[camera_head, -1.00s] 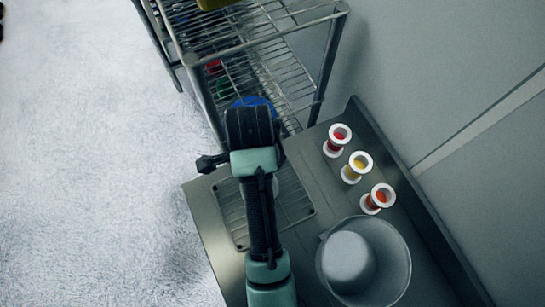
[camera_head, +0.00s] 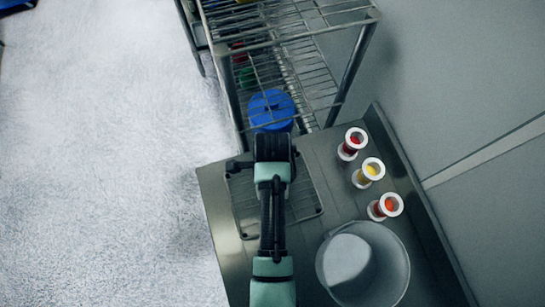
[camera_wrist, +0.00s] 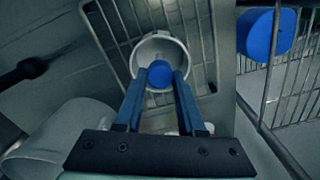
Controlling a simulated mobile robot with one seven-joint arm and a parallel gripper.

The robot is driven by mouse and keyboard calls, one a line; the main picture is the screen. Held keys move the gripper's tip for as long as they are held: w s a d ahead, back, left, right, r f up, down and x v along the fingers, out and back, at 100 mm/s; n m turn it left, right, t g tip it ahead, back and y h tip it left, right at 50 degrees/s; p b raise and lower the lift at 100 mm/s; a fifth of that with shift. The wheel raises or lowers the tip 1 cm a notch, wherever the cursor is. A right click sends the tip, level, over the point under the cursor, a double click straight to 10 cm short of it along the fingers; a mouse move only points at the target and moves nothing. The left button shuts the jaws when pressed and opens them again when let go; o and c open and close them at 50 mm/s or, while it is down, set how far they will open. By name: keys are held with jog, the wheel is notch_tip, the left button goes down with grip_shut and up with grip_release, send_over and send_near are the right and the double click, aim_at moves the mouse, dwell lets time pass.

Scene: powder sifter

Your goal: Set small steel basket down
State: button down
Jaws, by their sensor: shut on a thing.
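The small steel basket (camera_wrist: 160,45) shows in the wrist view as a round, grey, open-topped vessel just beyond my fingertips. A blue round piece (camera_wrist: 160,74) sits between my two blue fingers, in front of the basket's opening. My gripper (camera_wrist: 159,82) is shut on the basket; the exact contact is not clear. In the head view, my black wrist and arm cover the basket and fingertips, above the wire grid (camera_head: 307,208) on the steel bench. I cannot tell whether the basket touches the grid.
A wire shelf rack (camera_head: 359,55) stands behind the bench (camera_head: 222,200), with a blue lidded container (camera_head: 271,105) on it. A large grey bowl (camera_head: 398,262) stands at the front right.

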jog(key=shift+f, duration=0.1)
jog(key=c, duration=0.5)
grip_release()
jog(key=shift+r+p, duration=0.4)
jog(key=shift+r, duration=5.75)
